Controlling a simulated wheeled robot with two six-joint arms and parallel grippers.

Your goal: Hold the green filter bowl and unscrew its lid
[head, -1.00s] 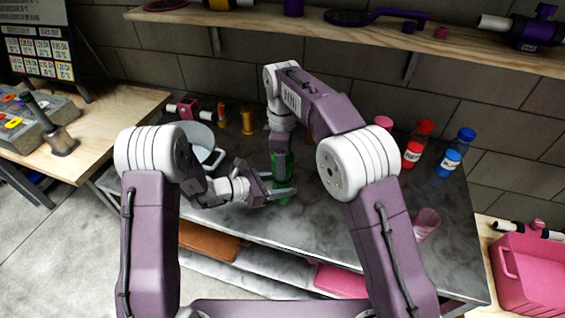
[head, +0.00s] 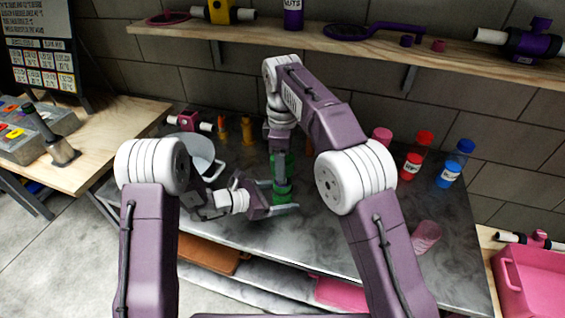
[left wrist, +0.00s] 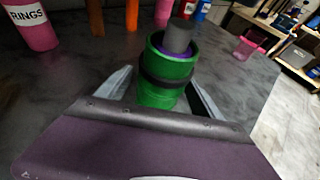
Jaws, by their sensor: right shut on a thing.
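The green filter bowl (head: 284,199) stands upright on the grey workbench. In the left wrist view the green bowl (left wrist: 160,93) has a dark band around it, with a purple ring and a dark grey cylinder at its top. My left gripper (head: 279,197) is open, with a finger on either side of the bowl; in the left wrist view gaps show beside it.
Orange-yellow parts (head: 247,128) and a grey-white round thing (head: 203,150) are at the back left. A wooden shelf (head: 350,37) runs above.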

